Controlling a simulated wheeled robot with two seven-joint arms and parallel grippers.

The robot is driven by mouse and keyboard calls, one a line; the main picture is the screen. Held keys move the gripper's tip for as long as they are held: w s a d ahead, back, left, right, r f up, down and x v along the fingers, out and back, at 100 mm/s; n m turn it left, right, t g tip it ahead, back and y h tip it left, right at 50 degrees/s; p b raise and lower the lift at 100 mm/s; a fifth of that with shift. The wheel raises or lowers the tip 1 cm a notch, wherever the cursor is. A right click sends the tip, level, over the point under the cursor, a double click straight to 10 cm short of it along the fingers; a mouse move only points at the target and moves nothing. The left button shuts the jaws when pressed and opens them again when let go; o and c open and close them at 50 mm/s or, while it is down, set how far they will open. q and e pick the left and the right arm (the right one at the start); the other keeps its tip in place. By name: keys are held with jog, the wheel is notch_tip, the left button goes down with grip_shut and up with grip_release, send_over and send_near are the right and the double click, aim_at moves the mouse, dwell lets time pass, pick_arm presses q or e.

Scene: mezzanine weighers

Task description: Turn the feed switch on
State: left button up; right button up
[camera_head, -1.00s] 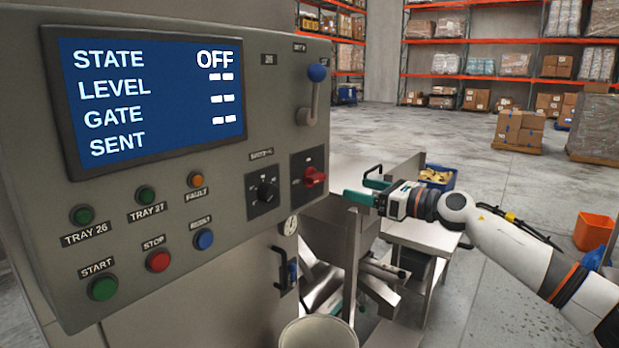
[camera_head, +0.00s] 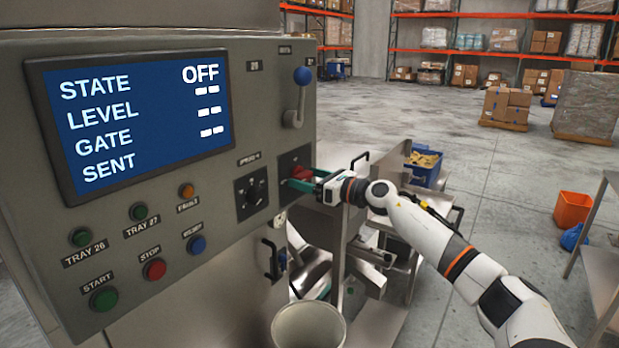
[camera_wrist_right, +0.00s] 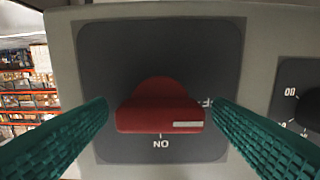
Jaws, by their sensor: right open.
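The feed switch is a red rotary knob (camera_head: 300,171) on a dark square plate at the right of the grey control panel (camera_head: 225,70). In the right wrist view the red knob (camera_wrist_right: 160,108) sits between my green fingers, with a narrow gap on each side. Its white mark is at the right, towards a partly hidden label ending in F; "ON" is printed upside down below the knob. My right gripper (camera_head: 297,180) is open at the panel, around the knob. The display (camera_head: 140,120) reads STATE OFF, with dashes below. My left gripper is out of view.
A black selector knob (camera_head: 252,192) sits left of the red one, and a blue-tipped lever (camera_head: 299,95) is above. Several push buttons fill the panel's lower left. A pale bucket (camera_head: 308,325) stands below.

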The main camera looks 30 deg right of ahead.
jog(key=c, duration=1)
jog(key=m+p, duration=0.1)
jog(key=m, duration=0.1)
jog(key=m+p, duration=0.2)
jog(key=shift+r+m, duration=0.2)
jog(key=shift+m, duration=0.1)
jog(key=m+p, duration=0.3)
jog(key=m, duration=0.1)
jog(key=shift+m, duration=0.3)
jog(key=m+p, duration=0.3)
jog(key=m, duration=0.1)
jog(key=shift+f+m+p, duration=0.1)
jog(key=shift+m+p, duration=1.2)
jog(key=shift+m, duration=0.9)
